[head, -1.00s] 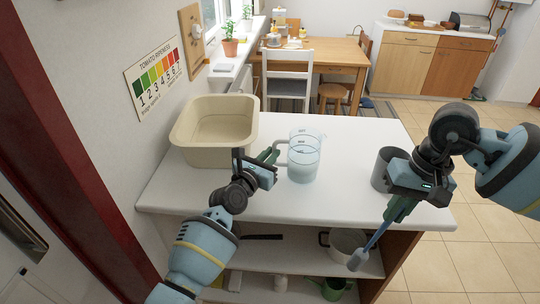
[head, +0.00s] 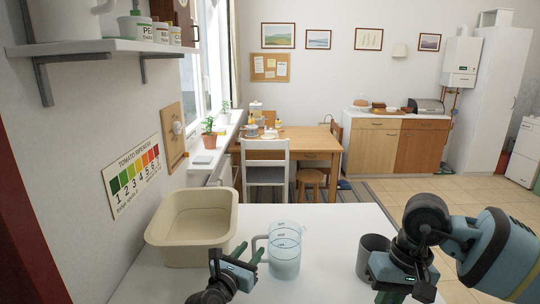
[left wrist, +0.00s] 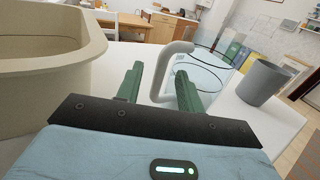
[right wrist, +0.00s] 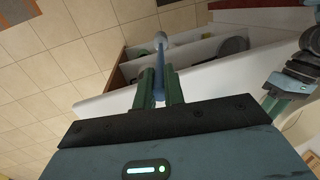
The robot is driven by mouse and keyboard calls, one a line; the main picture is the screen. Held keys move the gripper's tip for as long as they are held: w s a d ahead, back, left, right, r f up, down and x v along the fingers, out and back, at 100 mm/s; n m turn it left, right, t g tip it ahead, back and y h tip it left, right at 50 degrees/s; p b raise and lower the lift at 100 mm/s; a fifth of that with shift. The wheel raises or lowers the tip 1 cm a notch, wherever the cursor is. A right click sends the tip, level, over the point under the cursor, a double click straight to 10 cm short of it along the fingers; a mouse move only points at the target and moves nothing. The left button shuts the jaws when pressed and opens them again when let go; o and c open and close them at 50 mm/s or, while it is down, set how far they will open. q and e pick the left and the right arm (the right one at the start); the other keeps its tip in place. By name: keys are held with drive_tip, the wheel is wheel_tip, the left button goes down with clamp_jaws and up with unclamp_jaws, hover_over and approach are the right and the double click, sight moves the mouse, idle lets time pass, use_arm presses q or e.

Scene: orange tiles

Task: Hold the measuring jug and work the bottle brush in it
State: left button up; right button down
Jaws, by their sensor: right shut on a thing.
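The clear measuring jug (head: 285,258) stands upright on the white counter, its pale handle (left wrist: 163,72) facing left. My left gripper (head: 251,256) is at the handle. My right gripper (right wrist: 159,82) is shut on the blue handle of the bottle brush (right wrist: 159,55), held out past the counter edge. The brush's pale head shows at the far end. In the head view the brush is out of the frame.
A beige basin (head: 192,226) stands left of the jug against the wall. A grey pot (head: 371,257) stands right of the jug, close to my right gripper. The counter (head: 325,225) is clear between jug and pot. Open shelves (right wrist: 205,48) lie below the counter.

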use_arm(q)
drive_tip(key=v, duration=1.2)
drive_tip(key=shift+w+a, duration=0.1)
drive_tip(key=s+a+f+m+g+y, duration=0.15)
drive_tip(key=s+f+m+g, duration=0.25)
drive_tip(key=s+f+m, duration=0.4)
drive_tip(key=s+a+f+m+g+y, duration=0.15)
drive_tip(key=s+f+m+g, duration=0.35)
drive_tip(key=s+m, duration=0.55)
drive_tip(key=s+a+f+m+g+y, duration=0.25)
drive_tip(key=s+a+m, duration=0.35)
drive_tip(key=s, duration=0.4)
drive_tip(key=s+a+f+m+g+y, duration=0.1)
drive_tip(key=s+a+m+g+y, duration=0.15)
drive_tip(key=s+m, duration=0.65)
drive_tip(key=w+f+t+h, duration=0.1)
drive_tip(key=w+f+t, duration=0.1)
drive_tip(key=f, duration=0.3)
drive_tip(key=w+d+f+t+h, duration=0.1)
drive_tip(key=w+f+t, duration=0.2)
drive_tip(key=f+t, duration=0.2)
drive_tip(key=shift+w+d, duration=0.2)
drive_tip(key=shift+w, duration=0.1)
drive_tip(key=shift+f, duration=0.1)
drive_tip(key=shift+d+n, duration=0.2)
drive_tip(key=shift+n, duration=0.05)
